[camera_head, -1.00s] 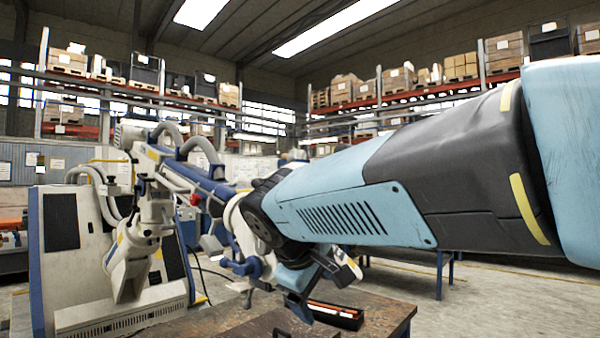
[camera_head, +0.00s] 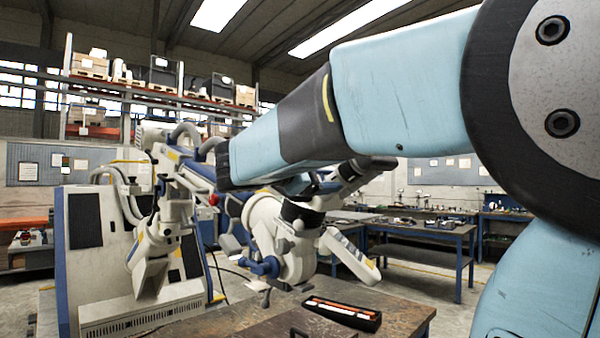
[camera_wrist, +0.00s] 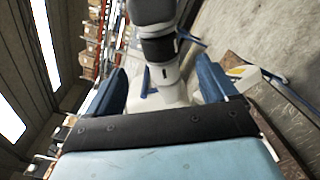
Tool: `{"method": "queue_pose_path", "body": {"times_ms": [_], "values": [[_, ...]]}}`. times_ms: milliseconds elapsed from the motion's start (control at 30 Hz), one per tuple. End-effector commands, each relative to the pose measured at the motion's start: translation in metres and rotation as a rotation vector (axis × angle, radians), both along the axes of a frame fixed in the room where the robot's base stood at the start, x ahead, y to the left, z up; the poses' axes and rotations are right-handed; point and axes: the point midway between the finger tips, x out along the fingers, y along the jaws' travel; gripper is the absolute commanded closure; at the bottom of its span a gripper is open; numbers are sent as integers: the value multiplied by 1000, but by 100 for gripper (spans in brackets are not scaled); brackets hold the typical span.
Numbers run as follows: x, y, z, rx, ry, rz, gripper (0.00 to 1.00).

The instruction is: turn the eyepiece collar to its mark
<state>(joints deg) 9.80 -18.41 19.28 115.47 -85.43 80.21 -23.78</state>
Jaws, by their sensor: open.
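The microscope head (camera_head: 285,235) hangs in the middle of the head view, white with a black section (camera_head: 300,212) at its top. In the wrist view, a tube with dark and white bands stands upright in the picture; its black band (camera_wrist: 158,48) looks like the eyepiece collar. My gripper (camera_wrist: 161,72) is open, with blue fingers left and right of the tube's line and no visible contact.
A workbench (camera_head: 390,315) below carries a black tray (camera_head: 343,312) with orange-edged contents. The white microscope stand (camera_head: 125,260) is at the left. Blue tables (camera_head: 420,232) stand behind at the right, and shelving with boxes is farther back.

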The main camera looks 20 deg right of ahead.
Motion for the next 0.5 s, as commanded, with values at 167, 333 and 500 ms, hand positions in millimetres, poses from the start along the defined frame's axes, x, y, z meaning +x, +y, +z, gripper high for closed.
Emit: {"method": "queue_pose_path", "body": {"times_ms": [167, 333, 500], "values": [[9, -31, -1, 1, 0, -3, 14], [18, -60, -1, 1, 0, -2, 14], [26, -86, -1, 1, 1, -3, 14]]}}
